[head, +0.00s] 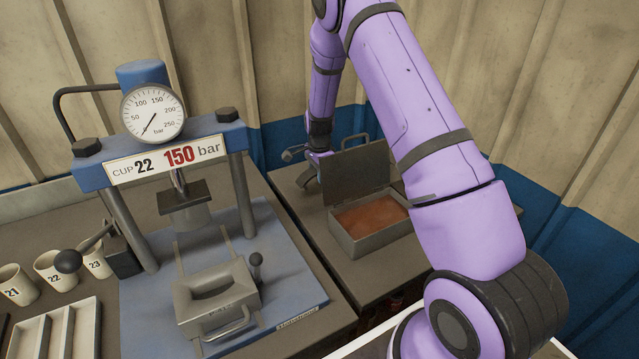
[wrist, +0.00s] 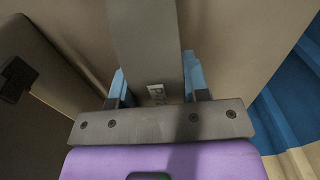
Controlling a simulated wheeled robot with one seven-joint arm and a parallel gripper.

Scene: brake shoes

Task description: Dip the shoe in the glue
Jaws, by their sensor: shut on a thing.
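My gripper (head: 319,153) is at the far side of the right bench, just left of the raised lid of an open grey box (head: 372,244). The box holds a flat reddish-brown fill (head: 370,217), which looks like the glue. In the wrist view my gripper's blue fingers (wrist: 156,84) are shut on the sides of a broad grey bar, which I take to be the shoe (wrist: 146,40).
A blue press (head: 150,165) with a gauge and a sign "CUP 22 150 bar" stands at left. A grey mould (head: 217,295) with handles lies before it. Numbered cups (head: 52,268) and a white tray (head: 60,335) are at far left. Corrugated walls close off the back.

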